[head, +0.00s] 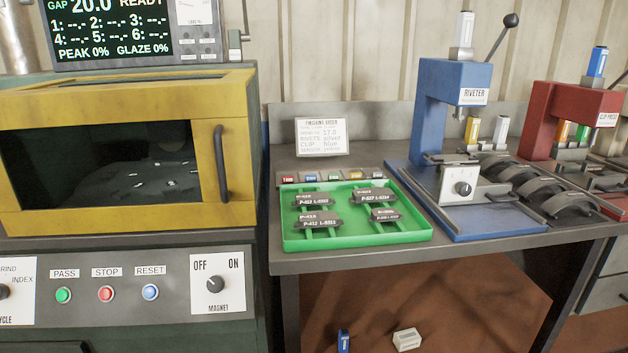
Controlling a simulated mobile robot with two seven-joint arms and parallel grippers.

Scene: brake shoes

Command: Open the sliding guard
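The sliding guard (120,90) is a yellow box-like cover with a dark window (100,165), on the green machine at the left. It stands across the front of the machine's work space and looks shut. A dark vertical handle (221,163) is on the right part of its front face. Through the window I see a dim surface with several small pale pieces. Neither of my grippers shows in the head view.
Below the guard is a control panel (125,293) with buttons and a magnet knob. A display (120,30) stands above. To the right, a bench holds a green tray (355,240) of brake parts, a blue riveter (430,110) and a red clip press (545,120). Two small boxes lie on the floor.

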